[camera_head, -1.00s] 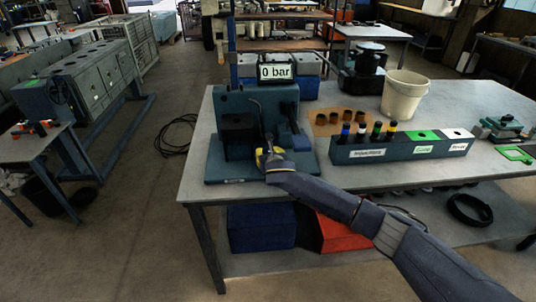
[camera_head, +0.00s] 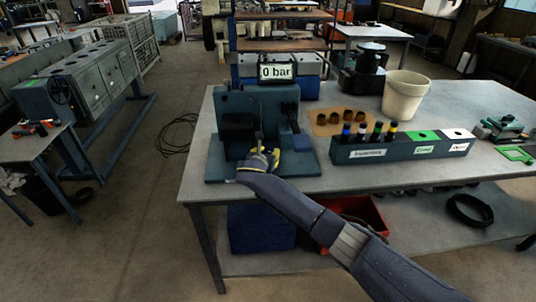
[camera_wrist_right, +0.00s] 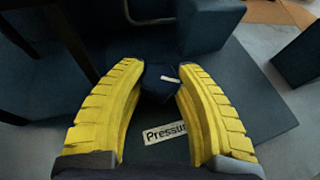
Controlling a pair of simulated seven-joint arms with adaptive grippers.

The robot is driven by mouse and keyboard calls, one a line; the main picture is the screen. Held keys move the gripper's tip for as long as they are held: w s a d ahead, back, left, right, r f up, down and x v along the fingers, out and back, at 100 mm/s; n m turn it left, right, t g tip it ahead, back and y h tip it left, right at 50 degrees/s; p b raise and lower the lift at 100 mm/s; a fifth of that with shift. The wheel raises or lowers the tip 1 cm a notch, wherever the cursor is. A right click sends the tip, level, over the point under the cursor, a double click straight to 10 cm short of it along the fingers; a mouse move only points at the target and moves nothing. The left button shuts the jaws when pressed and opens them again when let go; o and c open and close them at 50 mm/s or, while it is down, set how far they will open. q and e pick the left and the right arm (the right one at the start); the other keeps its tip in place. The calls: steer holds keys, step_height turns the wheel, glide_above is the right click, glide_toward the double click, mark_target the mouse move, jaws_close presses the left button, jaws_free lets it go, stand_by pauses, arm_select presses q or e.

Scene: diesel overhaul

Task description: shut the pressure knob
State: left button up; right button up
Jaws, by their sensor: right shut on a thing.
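The pressure knob (camera_wrist_right: 158,84) is dark, with a short white mark on it, and sits above a "Pressure" label (camera_wrist_right: 164,132) in the right wrist view. My right gripper (camera_wrist_right: 156,76) has its yellow ribbed fingers on both sides of the knob and is shut on it. In the head view my right gripper (camera_head: 268,159) is at the front of the blue test stand (camera_head: 258,104) and hides the knob. The display (camera_head: 277,72) above the stand reads "0 bar". My left gripper is not in view.
To the right on the grey table (camera_head: 450,102) are a dark rack (camera_head: 378,153) with several injectors, brown cups on a mat (camera_head: 322,125) and a white bucket (camera_head: 403,97). A thin upright lever (camera_head: 257,125) stands close behind my right gripper.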

steer(key=o, duration=0.9)
steer(key=shift+w, duration=0.1)
steer(key=shift+d+n+y, duration=0.1)
steer(key=shift+n+y, duration=0.2)
